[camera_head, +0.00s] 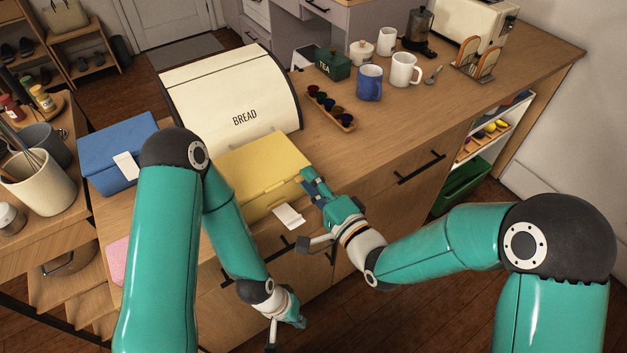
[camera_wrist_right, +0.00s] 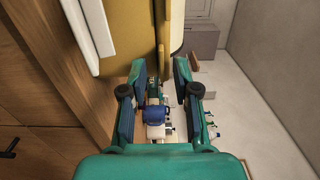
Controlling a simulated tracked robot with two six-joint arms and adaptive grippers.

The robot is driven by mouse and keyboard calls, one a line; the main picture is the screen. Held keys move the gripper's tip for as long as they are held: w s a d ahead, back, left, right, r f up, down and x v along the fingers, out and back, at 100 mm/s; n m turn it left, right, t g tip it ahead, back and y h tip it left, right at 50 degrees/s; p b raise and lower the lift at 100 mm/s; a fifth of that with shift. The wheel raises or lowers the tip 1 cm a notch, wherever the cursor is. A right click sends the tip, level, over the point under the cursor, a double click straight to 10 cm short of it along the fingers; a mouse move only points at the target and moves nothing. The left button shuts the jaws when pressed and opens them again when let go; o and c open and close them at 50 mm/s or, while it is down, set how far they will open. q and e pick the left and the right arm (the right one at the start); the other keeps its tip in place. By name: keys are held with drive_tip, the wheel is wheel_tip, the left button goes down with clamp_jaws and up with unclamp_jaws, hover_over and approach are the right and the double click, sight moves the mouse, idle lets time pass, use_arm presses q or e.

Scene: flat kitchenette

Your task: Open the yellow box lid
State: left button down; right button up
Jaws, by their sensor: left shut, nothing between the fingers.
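The yellow box (camera_head: 258,178) stands on the counter in front of the bread bin, with its lid down. A white card (camera_head: 289,217) shows at its front. In the right wrist view the yellow box (camera_wrist_right: 135,30) fills the top, with a dark seam along it. My right gripper (camera_head: 312,184) is at the box's right front corner. In the wrist view its two fingers (camera_wrist_right: 157,105) are apart with nothing held between them; contact with the box cannot be told. My left gripper (camera_head: 300,322) is shut and empty, low in front of the counter drawers, away from the box.
A cream bread bin (camera_head: 235,95) stands behind the yellow box. A blue box (camera_head: 115,150) is to the left. A small tray of dark cups (camera_head: 330,108), a blue mug (camera_head: 369,84) and a white mug (camera_head: 404,72) stand to the right. Counter right of the yellow box is clear.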

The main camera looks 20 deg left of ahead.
drive_tip(key=shift+s, duration=0.1)
drive_tip(key=shift+a, duration=0.15)
clamp_jaws()
